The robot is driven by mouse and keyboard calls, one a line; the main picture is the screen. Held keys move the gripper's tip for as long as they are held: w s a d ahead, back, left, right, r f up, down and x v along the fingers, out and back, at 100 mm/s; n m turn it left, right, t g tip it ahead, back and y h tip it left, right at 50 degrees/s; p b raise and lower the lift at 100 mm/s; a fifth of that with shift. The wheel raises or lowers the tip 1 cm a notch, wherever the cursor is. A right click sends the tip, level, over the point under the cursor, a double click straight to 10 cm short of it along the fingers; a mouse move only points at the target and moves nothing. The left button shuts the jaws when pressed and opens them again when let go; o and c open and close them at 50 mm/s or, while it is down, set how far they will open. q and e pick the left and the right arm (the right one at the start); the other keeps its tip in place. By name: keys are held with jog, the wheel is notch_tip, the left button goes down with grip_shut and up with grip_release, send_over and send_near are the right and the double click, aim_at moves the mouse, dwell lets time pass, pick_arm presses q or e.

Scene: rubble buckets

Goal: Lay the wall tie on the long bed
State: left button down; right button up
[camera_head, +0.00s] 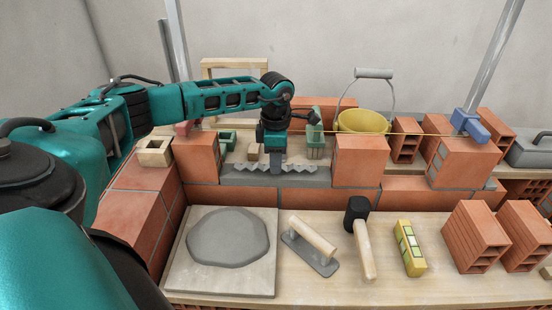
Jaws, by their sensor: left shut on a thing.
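The wall tie (300,169) is a grey zigzag strip running left to right at the middle of the brick wall. The long bed (275,181) is a grey mortar strip on the wall between two upright bricks. My left gripper (276,158) points down over the middle of the bed, shut on the tie. The tie lies level along the bed, at or just above its surface; I cannot tell whether they touch. The fingers hide the tie's middle. My right gripper is not in view.
Bricks stand left (196,155) and right (360,158) of the bed. In front lie a mortar board (180,275), trowel (312,240), mallet (358,230) and yellow level (409,248). A string crosses above the wall.

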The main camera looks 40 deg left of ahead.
pick_arm(q)
jog(key=shift+f, duration=0.4)
jog(key=c, duration=0.9)
grip_release()
notch_tip(320, 180, up, 13)
jog(key=p, duration=0.2)
jog(key=shift+s+f, duration=0.1)
